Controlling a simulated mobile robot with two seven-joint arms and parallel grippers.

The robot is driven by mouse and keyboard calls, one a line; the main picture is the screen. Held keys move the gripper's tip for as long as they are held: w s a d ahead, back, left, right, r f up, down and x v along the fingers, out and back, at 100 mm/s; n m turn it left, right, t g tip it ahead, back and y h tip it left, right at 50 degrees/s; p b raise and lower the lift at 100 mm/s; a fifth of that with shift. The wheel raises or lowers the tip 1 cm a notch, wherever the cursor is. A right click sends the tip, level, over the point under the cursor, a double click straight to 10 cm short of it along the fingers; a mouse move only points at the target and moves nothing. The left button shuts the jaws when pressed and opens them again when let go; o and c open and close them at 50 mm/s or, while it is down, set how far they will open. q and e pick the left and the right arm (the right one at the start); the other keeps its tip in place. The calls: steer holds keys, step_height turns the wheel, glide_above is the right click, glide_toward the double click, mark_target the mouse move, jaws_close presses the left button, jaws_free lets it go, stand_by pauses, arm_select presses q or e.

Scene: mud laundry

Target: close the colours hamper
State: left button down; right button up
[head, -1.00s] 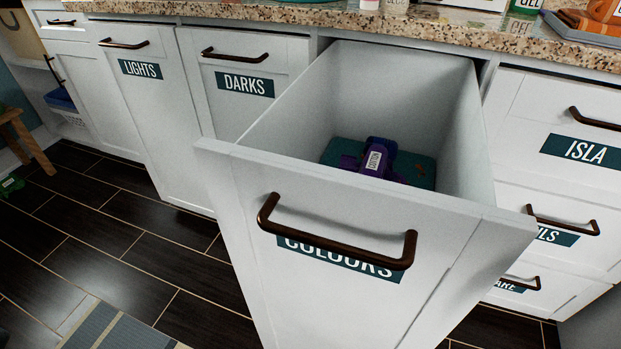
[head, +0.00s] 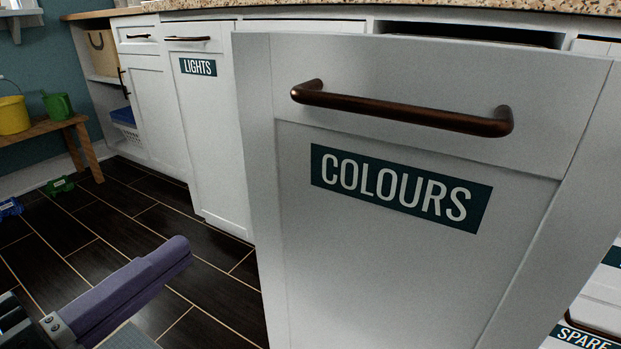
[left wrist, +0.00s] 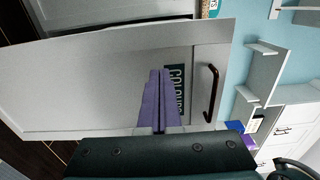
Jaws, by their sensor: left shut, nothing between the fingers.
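The colours hamper (head: 400,265) is a white pull-out front with a teal "COLOURS" label (head: 400,187) and a bronze bar handle (head: 400,108). It stands out from the cabinet row, and its inside is hidden from this low view. My left gripper (head: 184,250) has purple fingers, shut and empty, low and left of the hamper front in the head view. In the left wrist view, the shut fingers (left wrist: 160,74) point at the hamper front (left wrist: 95,85) and partly cover its label; the handle (left wrist: 211,92) is to their right. I cannot tell the gap. My right gripper is not in view.
The lights hamper front (head: 215,130) is flush in the cabinet row on the left. A granite counter (head: 330,9) runs above. Dark tiled floor (head: 140,215) is open to the left, with a wooden bench (head: 45,128) and small green and blue items beyond.

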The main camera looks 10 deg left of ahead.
mark_target(275, 179)
arm_select(q)
steer(key=b+x, duration=0.1)
steer(key=x, duration=1.2)
steer(key=shift+b, duration=0.35)
steer(key=shift+s, duration=0.1)
steer(key=shift+a, duration=0.15)
